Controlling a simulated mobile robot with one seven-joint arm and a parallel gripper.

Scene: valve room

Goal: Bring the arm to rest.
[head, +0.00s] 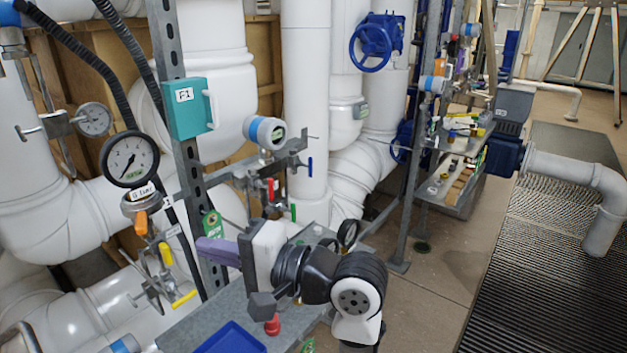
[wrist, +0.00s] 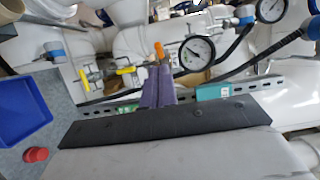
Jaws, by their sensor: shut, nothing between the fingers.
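My gripper (head: 205,248) has purple fingers and points left in the head view, above a grey metal shelf (head: 190,322). It also shows in the wrist view (wrist: 160,72), where its two purple fingers lie side by side, shut with nothing between them. The arm is bent, with its black and white links over the shelf. In the head view the fingers overlap the slotted metal post (head: 187,165) near a green tag (head: 212,222). I cannot tell whether they touch it.
A blue tray (head: 230,338) and a red knob (head: 272,323) are on the shelf below my arm. A pressure gauge (head: 130,159), a teal box (head: 190,107) and white pipes stand close by. Open floor (head: 440,268) lies to the right.

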